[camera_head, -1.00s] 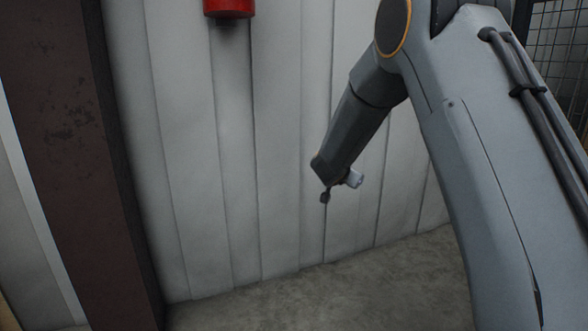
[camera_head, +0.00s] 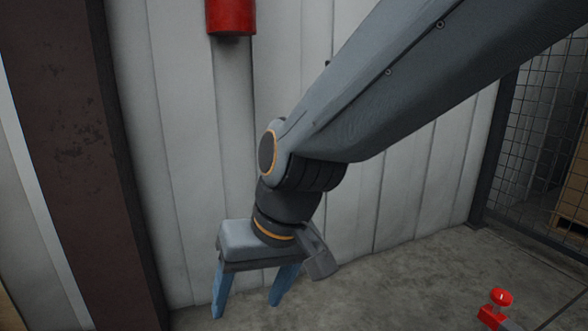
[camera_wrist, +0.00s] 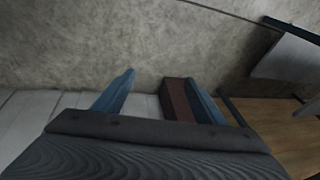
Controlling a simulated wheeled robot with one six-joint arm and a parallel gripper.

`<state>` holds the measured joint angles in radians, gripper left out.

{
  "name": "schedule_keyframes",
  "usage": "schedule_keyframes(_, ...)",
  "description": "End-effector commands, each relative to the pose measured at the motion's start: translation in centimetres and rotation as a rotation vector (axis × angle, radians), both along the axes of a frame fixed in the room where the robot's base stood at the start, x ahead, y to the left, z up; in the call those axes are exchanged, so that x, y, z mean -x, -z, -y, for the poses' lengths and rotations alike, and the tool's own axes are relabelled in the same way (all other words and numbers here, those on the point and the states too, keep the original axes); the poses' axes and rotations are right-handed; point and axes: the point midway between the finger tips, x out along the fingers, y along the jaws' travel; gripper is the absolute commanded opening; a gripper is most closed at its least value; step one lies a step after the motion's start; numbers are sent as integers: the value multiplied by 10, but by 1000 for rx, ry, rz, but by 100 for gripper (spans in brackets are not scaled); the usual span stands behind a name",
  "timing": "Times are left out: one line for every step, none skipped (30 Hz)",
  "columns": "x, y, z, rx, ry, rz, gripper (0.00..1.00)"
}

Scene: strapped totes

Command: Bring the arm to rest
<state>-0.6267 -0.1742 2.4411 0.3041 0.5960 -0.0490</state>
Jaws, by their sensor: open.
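My gripper (camera_head: 246,308) hangs from my arm in the head view, its two blue fingers apart and pointing down. Nothing is between the fingers. In the wrist view my gripper (camera_wrist: 160,97) also shows its two blue fingers spread, with bare concrete floor beyond them. My arm reaches in from the upper right of the head view and bends down at the wrist, in front of the pale panelled wall. No tote shows clearly in either view.
A brown steel column (camera_head: 75,130) stands at left. A red cylinder (camera_head: 231,16) is on the wall (camera_head: 180,120). A red object with a round top (camera_head: 496,305) is at lower right, near a mesh fence (camera_head: 545,150). The floor (camera_head: 400,290) between is clear.

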Motion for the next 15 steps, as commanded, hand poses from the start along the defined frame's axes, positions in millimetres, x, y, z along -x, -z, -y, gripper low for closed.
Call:
schedule_keyframes(20,-1,8,26,-32,-19,65)
schedule_keyframes(31,0,13,43,-48,-33,65)
schedule_keyframes(43,1,20,66,-68,-48,65)
schedule_keyframes(53,2,25,82,-82,-59,65)
schedule_keyframes(62,3,31,99,-97,-71,65)
schedule_keyframes(73,3,38,121,-115,-84,65)
schedule_keyframes(82,4,44,139,-127,-95,65)
schedule_keyframes(90,4,50,155,-140,-103,65)
schedule_keyframes(99,4,57,177,-152,-115,65)
schedule_keyframes(95,-1,57,174,-138,-114,65)
schedule_keyframes(93,-5,59,175,-130,-115,65)
schedule_keyframes(92,-9,60,176,-121,-115,65)
schedule_keyframes(91,-12,62,176,-115,-115,65)
schedule_keyframes(90,-15,63,178,-108,-116,65)
schedule_keyframes(89,-19,65,179,-100,-116,65)
